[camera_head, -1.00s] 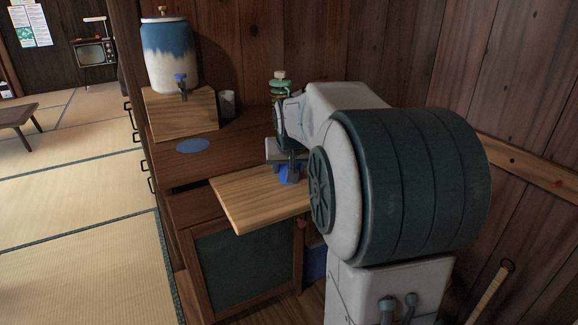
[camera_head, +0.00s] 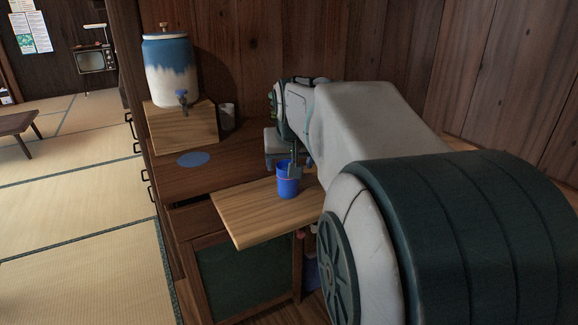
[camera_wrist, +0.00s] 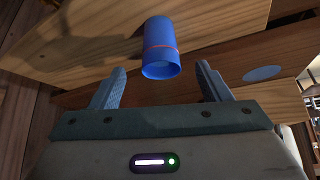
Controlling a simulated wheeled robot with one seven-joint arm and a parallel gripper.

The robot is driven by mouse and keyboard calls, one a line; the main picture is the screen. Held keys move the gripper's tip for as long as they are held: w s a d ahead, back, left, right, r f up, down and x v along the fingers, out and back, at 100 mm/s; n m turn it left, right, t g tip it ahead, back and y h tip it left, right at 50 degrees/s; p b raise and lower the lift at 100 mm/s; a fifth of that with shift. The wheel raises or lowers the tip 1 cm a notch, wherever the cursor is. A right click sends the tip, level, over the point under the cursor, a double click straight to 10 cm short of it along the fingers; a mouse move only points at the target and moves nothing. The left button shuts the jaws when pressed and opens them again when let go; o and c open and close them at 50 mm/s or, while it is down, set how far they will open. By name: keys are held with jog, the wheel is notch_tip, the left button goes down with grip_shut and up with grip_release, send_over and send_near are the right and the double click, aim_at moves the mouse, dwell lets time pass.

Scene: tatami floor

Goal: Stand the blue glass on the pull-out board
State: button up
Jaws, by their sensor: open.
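The blue glass (camera_head: 288,180) stands upright on the pull-out board (camera_head: 250,217), near the board's right side. In the wrist view the blue glass (camera_wrist: 161,48) has a thin red band and shows beyond the fingertips, with the board (camera_wrist: 100,40) behind it. My gripper (camera_wrist: 160,82) is open, its two fingers apart with nothing between them at the tips. In the head view my gripper (camera_head: 283,160) is just behind and beside the glass, partly hidden by my arm.
A blue and white water dispenser (camera_head: 170,72) stands on a wooden box (camera_head: 182,128) at the back. A grey cup (camera_head: 227,117) is beside it. A flat blue disc (camera_head: 194,159) lies on the cabinet top. The board's left part is bare.

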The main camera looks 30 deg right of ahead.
jog(key=s+a+f+n+g+y, duration=0.1)
jog(key=s+a+f+n+g, duration=0.1)
jog(key=s+a+f, duration=0.5)
jog(key=s+a+f+n+g+y, duration=0.1)
jog(key=s+a+f+n+g, duration=0.1)
jog(key=s+a+f, duration=0.5)
jog(key=s+f+g, duration=0.1)
jog(key=s+f, duration=0.1)
jog(key=s, duration=0.4)
notch_tip(320, 180, up, 29)
jog(key=t+p, duration=0.1)
jog(key=p, duration=2.5)
jog(key=shift+t, duration=0.3)
jog(key=shift+w, duration=0.1)
